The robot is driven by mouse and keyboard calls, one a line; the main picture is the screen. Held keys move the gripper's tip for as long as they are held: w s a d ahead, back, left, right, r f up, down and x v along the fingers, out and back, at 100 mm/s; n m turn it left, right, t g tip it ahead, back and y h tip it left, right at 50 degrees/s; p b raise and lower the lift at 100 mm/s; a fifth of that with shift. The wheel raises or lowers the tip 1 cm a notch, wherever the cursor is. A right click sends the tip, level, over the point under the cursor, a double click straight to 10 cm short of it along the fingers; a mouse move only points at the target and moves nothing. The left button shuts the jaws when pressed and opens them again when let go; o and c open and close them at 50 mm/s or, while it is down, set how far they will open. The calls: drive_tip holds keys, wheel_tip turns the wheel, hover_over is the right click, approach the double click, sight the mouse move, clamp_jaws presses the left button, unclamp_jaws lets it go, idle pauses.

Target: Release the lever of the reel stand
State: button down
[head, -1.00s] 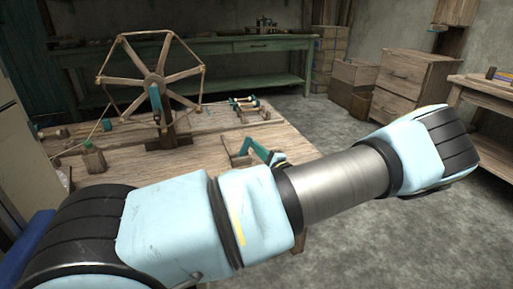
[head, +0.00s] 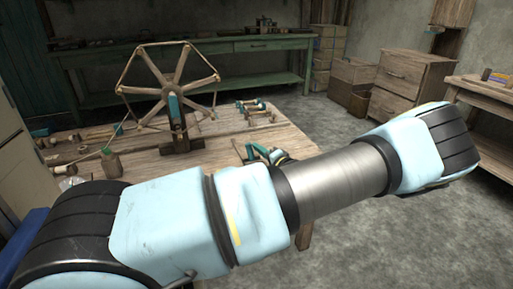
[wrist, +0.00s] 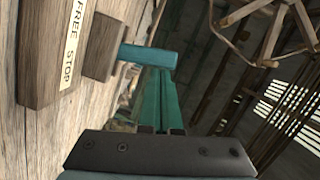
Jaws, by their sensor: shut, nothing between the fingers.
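The reel stand (head: 180,138) stands on the wooden table in the head view, its spoked wheel upright. In the wrist view, the lever (wrist: 148,56) is a teal bar sticking out to the right from a small wooden block (wrist: 104,45). A wooden plate (wrist: 52,60) beside it bears a label reading FREE and STOP. My gripper (wrist: 160,76) is shut, with its teal fingers together and nothing between them. The fingertips are close to the lever, which overlaps them in the picture; I cannot tell whether they touch. My forearm hides much of the gripper area in the head view.
The wheel's wooden spokes (wrist: 272,36) hang at the upper right in the wrist view. Open floor (head: 400,235) lies right of the table.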

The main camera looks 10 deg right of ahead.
drive_tip(key=shift+a+n, duration=0.3)
drive_tip(key=shift+n, duration=0.1)
drive_tip(key=shift+w+d+r, duration=0.1)
drive_tip(key=shift+d+r, duration=0.1)
drive_tip(key=shift+d, duration=0.45)
drive_tip(key=shift+w+d+r, duration=0.1)
drive_tip(key=shift+d+r, duration=0.05)
drive_tip(key=shift+d, duration=0.55)
drive_tip(key=shift+w+d+r, duration=0.1)
drive_tip(key=shift+d+r, duration=0.1)
drive_tip(key=shift+d, duration=0.45)
drive_tip(key=v, duration=1)
drive_tip(key=shift+b, duration=0.35)
drive_tip(key=shift+s+a, duration=0.1)
